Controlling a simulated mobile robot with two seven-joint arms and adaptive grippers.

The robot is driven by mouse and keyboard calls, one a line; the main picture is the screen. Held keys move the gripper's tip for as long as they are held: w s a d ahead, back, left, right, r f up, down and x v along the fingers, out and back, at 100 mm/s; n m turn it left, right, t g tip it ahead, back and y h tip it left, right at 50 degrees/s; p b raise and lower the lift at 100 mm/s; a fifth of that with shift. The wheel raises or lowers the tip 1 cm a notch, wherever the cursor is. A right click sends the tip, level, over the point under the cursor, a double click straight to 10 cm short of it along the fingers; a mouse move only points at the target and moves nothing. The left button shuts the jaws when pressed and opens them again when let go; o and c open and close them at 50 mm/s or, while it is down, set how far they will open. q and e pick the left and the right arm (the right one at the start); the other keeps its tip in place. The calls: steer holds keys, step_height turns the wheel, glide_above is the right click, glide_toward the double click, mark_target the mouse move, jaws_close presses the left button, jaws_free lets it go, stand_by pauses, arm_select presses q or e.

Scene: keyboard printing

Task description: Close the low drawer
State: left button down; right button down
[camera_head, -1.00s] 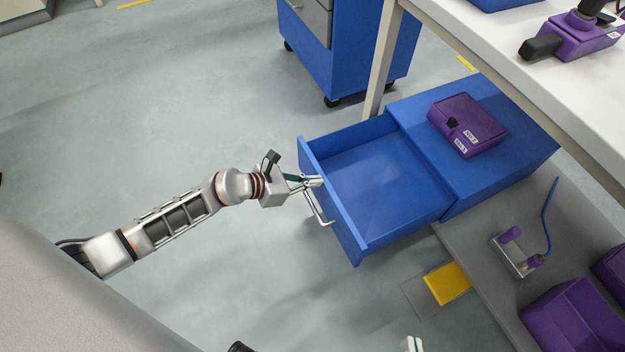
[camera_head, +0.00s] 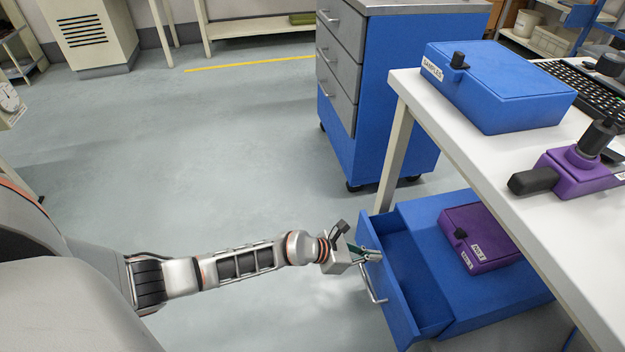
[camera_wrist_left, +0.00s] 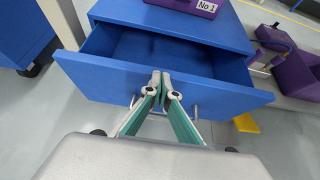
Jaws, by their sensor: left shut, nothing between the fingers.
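The low blue drawer (camera_head: 418,285) is partly open, sticking out of the low blue cabinet (camera_head: 500,305) under the white table. Its inside looks empty in the visible part. My left gripper (camera_head: 375,256) is shut and empty, with its fingertips at the outer face of the drawer front, near the handle (camera_head: 372,286). In the left wrist view the fingertips (camera_wrist_left: 161,82) meet in front of the drawer front (camera_wrist_left: 90,78); they appear to touch it. The handle shows partly behind the fingers there. My right gripper is out of view.
A purple box (camera_head: 480,238) sits on the low cabinet. The white table (camera_head: 500,185) overhangs it, with a blue box (camera_head: 500,90) and a purple device (camera_head: 575,170) on top. A blue drawer unit (camera_head: 400,110) stands behind. The floor (camera_head: 230,160) at left is clear.

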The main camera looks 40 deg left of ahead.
arm_select(q)
steer(key=w+d+b, duration=0.1)
steer(key=w+d, duration=0.5)
steer(key=w, duration=0.2)
steer(key=shift+w+d, duration=0.25)
steer(key=shift+d, duration=0.05)
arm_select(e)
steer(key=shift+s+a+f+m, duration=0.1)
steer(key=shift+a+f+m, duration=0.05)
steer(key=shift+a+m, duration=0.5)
